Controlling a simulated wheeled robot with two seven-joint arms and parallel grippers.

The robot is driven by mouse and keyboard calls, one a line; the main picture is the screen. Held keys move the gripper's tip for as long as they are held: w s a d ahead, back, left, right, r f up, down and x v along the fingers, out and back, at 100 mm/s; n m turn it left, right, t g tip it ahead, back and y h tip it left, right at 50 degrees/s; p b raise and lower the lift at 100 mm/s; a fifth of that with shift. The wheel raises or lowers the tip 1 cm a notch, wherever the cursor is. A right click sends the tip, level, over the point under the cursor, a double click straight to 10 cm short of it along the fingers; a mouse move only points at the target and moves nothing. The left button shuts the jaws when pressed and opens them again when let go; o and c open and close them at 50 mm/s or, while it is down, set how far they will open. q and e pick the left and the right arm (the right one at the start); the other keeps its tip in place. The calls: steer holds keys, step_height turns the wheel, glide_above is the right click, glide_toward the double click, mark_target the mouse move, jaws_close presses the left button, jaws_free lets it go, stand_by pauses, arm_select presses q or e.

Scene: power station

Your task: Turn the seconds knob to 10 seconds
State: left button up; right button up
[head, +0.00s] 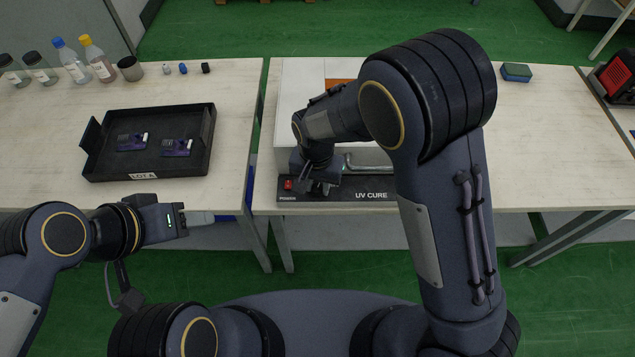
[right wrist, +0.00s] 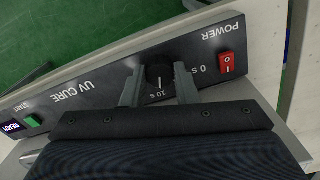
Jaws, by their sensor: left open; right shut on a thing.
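The UV CURE box (head: 300,125) stands on the right-hand table, with its dark front panel (head: 375,189) along the front edge. In the right wrist view the black seconds knob (right wrist: 159,72) sits on the panel between the 0 s and 10 s labels. Its pale pointer mark lies on the side towards 10 s. My right gripper (right wrist: 159,88) is shut on the knob, one finger on each side; it also shows at the panel in the head view (head: 318,188). My left gripper (head: 205,218) is open and empty, in front of the left table's edge.
A red power switch (right wrist: 226,63) is beside the knob. A green start button (right wrist: 33,121) and a lit READY display (right wrist: 14,127) are at the panel's far end. A black tray (head: 147,172) with two dark parts and several bottles occupy the left table.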

mark_target(317, 187)
stand_by(0.4)
steer(key=o, duration=1)
steer(key=shift+r, duration=0.1)
step_height(317, 187, up, 8)
steer(key=shift+f, duration=0.15)
steer(key=s+d+r+y, duration=0.3)
steer(key=d+r, duration=0.3)
steer(key=d, duration=0.2)
steer(key=s+d+r+t, duration=0.1)
steer(key=s+d+t, duration=0.1)
steer(key=s+d, duration=0.2)
steer(key=s+d+r+n+t, duration=0.1)
steer(key=s+d+r, duration=0.1)
steer(key=s+d, duration=0.2)
steer(key=s+d+r+t+y, duration=0.1)
steer(key=s+d+t, duration=0.1)
steer(key=s+d, duration=0.2)
steer(key=shift+s+d+r+n+t, duration=0.1)
steer(key=shift+s+r+n+t, duration=0.05)
steer(key=shift+s, duration=0.65)
steer(key=shift+s+d+r+n+t, duration=0.1)
steer(key=shift+s+r+n+t, duration=0.05)
steer(key=shift+s, duration=0.65)
